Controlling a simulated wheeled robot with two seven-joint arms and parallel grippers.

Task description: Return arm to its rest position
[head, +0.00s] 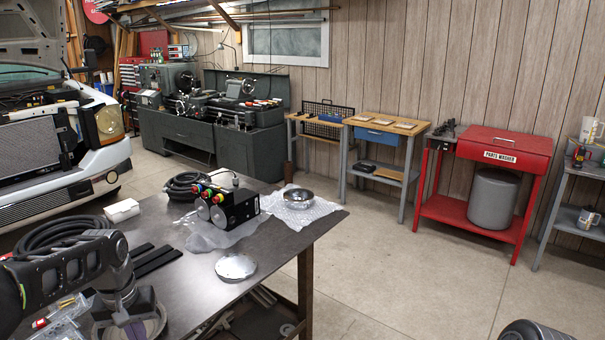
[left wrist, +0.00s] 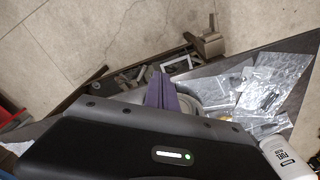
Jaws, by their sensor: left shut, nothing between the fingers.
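My left arm (head: 70,268) reaches in from the left over the near left part of the dark workbench (head: 185,290). Its gripper (head: 134,331) points down over a round, pale dish-like part at the bench's near edge, partly hidden by the gripper. In the left wrist view the purple fingers (left wrist: 161,90) are together with nothing between them. I cannot tell whether the fingertips touch the round part. My right gripper is not in view.
Near the gripper lie clear bags of small parts (head: 62,322), black strips (head: 155,259) and a coiled black hose (head: 65,235). A round metal cover (head: 236,267), a black valve box (head: 235,209) and a metal bowl (head: 298,198) stand further right.

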